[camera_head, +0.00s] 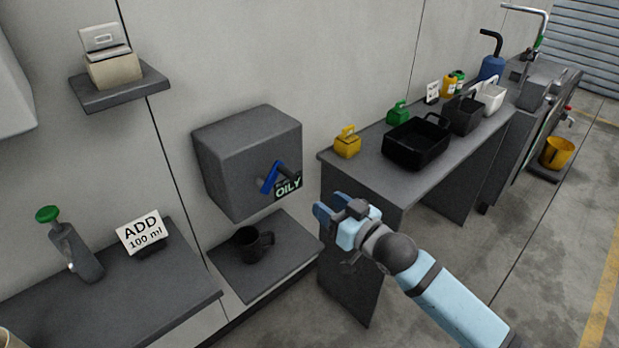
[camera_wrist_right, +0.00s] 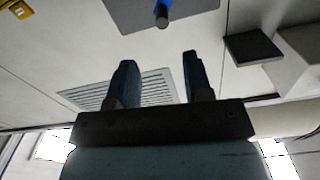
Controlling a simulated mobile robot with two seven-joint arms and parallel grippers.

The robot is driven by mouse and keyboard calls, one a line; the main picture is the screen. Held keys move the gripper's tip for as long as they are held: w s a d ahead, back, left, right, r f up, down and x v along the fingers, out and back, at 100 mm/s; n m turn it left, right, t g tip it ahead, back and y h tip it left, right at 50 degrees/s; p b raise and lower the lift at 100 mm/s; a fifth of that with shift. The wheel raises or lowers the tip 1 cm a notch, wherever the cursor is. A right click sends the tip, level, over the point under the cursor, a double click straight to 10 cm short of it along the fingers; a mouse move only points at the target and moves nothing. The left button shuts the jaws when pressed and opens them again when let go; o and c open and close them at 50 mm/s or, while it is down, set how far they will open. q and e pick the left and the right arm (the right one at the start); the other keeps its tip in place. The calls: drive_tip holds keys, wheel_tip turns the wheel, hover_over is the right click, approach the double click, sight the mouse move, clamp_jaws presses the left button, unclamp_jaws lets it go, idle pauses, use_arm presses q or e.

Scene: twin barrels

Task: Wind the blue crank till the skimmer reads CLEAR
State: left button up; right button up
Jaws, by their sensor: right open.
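The skimmer is a dark grey box (camera_head: 240,165) mounted on the wall. The blue crank (camera_head: 270,177) sticks out from its front. A dark mug (camera_head: 253,243) stands on the shelf below the box. My right gripper (camera_head: 332,213) is open and empty, to the lower right of the crank and apart from it. In the right wrist view the two fingers (camera_wrist_right: 158,78) are spread, with the blue crank (camera_wrist_right: 162,12) beyond them at the top edge. My left gripper does not show.
The floor at right is mostly clear.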

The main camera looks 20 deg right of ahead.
sight(289, 175)
drive_tip(key=x, duration=1.3)
drive_tip(key=shift+w+a+r, duration=0.15)
drive_tip(key=shift+w, duration=0.1)
clamp_jaws()
